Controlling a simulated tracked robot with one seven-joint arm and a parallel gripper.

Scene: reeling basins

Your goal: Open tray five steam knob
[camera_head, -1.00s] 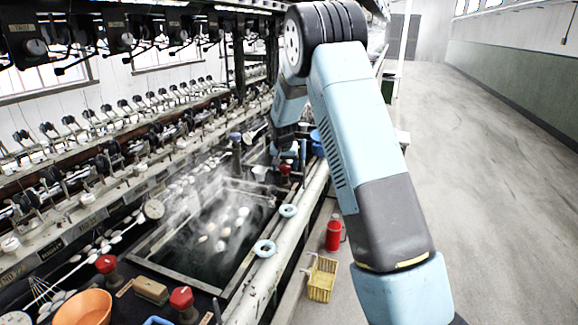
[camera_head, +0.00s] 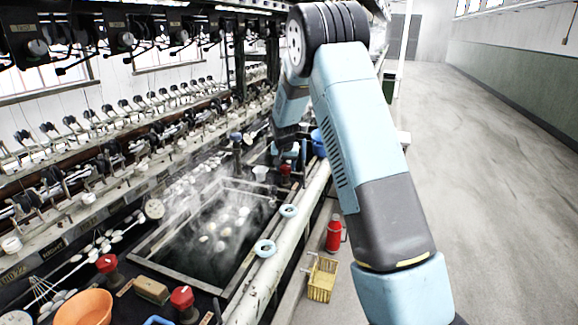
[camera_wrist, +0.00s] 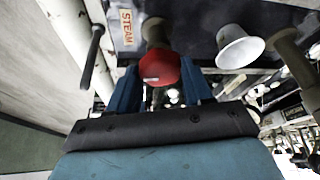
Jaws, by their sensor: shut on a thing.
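A red steam knob (camera_wrist: 160,69) fills the space between the two blue fingers of my gripper (camera_wrist: 162,80) in the wrist view. The fingers are shut on its sides. A label reading STEAM (camera_wrist: 126,27) is beside it on the dark panel. In the head view my gripper (camera_head: 291,152) is at the far end of the steaming basin row, and the red knob (camera_head: 285,170) shows just below it. The knob's stem is partly hidden by its head. No tray number is readable in these views.
A white cup-like funnel (camera_wrist: 238,47) is right of the knob, and a dark rod (camera_wrist: 92,57) is on the left. A red flask (camera_head: 333,236) and yellow basket (camera_head: 321,279) stand on the floor.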

